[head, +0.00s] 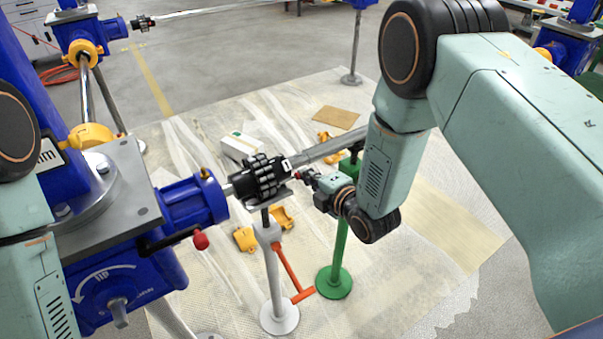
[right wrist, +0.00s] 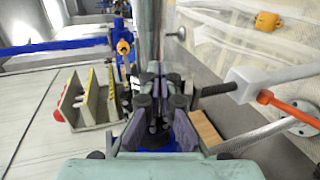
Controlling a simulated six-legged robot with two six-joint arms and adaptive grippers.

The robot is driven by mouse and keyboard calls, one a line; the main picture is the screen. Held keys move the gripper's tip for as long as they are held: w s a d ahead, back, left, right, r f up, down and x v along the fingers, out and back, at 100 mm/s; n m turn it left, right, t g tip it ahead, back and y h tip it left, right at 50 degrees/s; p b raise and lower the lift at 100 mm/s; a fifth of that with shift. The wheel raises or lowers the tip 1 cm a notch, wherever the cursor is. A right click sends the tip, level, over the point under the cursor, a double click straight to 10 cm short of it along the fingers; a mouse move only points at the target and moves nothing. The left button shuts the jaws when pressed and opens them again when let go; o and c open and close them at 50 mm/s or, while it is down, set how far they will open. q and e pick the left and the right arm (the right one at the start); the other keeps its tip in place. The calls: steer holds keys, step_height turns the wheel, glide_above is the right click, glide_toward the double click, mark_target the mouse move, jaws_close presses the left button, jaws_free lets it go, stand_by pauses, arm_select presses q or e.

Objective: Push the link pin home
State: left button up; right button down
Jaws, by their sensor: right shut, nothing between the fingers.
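A black chain coupling (head: 262,178) sits between the blue screw jack's shaft end (head: 195,203) and a long grey shaft (head: 330,147). No link pin can be told apart at this size. My right gripper (head: 302,177) is just right of the coupling, below the shaft, with its fingers toward the chain. A small gap seems to show, but contact is unclear. In the right wrist view its fingers (right wrist: 158,88) are together, with nothing between them, beside the grey shaft (right wrist: 150,35). My left arm shows at the left edge, but its gripper is out of frame.
A grey stand (head: 275,275) with an orange handle (head: 290,270) stands under the coupling. A green stand (head: 338,260) supports the shaft. A red-knobbed lever (head: 200,240) projects from the jack. Yellow parts (head: 245,238) and a white box (head: 240,147) lie on the floor sheet.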

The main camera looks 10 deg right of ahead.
mark_target(286, 177)
steer(key=shift+s+a, duration=0.15)
steer(key=shift+a, duration=0.4)
steer(key=shift+s+a, duration=0.25)
steer(key=shift+a, duration=0.45)
steer(key=shift+s+a, duration=0.15)
steer(key=shift+a, duration=0.15)
steer(key=shift+s+a+p, duration=0.2)
steer(key=shift+a+p, duration=0.1)
steer(key=shift+a, duration=0.25)
stand_by(0.6)
steer(key=shift+w+d, duration=0.1)
steer(key=shift+d, duration=0.3)
stand_by(0.3)
